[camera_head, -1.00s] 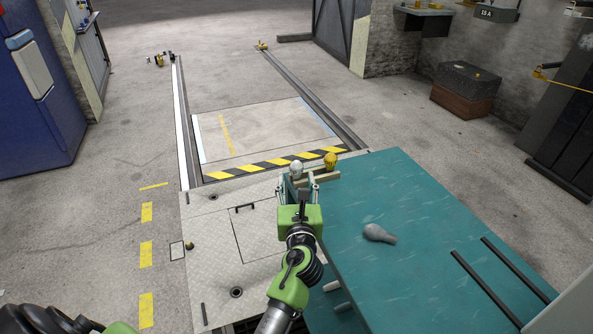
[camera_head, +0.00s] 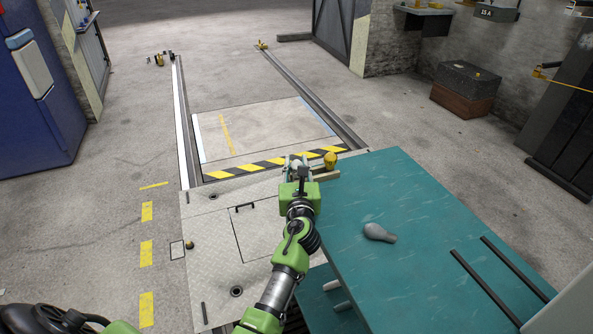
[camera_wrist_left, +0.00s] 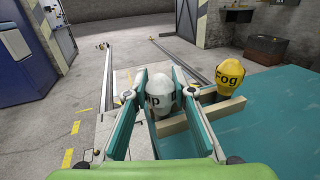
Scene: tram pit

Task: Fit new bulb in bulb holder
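A white bulb (camera_wrist_left: 160,98) with dark lettering, of which a "p" shows, stands upright between the fingers of my left gripper (camera_wrist_left: 160,92) in the left wrist view. The fingers are apart on either side of it; firm contact is not visible. In the head view the left gripper (camera_head: 299,165) covers most of this bulb. A yellow bulb (camera_head: 330,160) marked "Fog" stands to its right by a wooden strip (camera_wrist_left: 205,115). A grey bulb (camera_head: 379,232) lies on its side on the teal table. No bulb holder can be made out clearly. My right gripper is out of view.
The teal table (camera_head: 430,270) fills the lower right, with two dark bars (camera_head: 488,290) on it. Its surface around the grey bulb is clear. A hazard-striped edge (camera_head: 270,164) and rails lie beyond. A blue cabinet (camera_head: 40,90) stands at the left.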

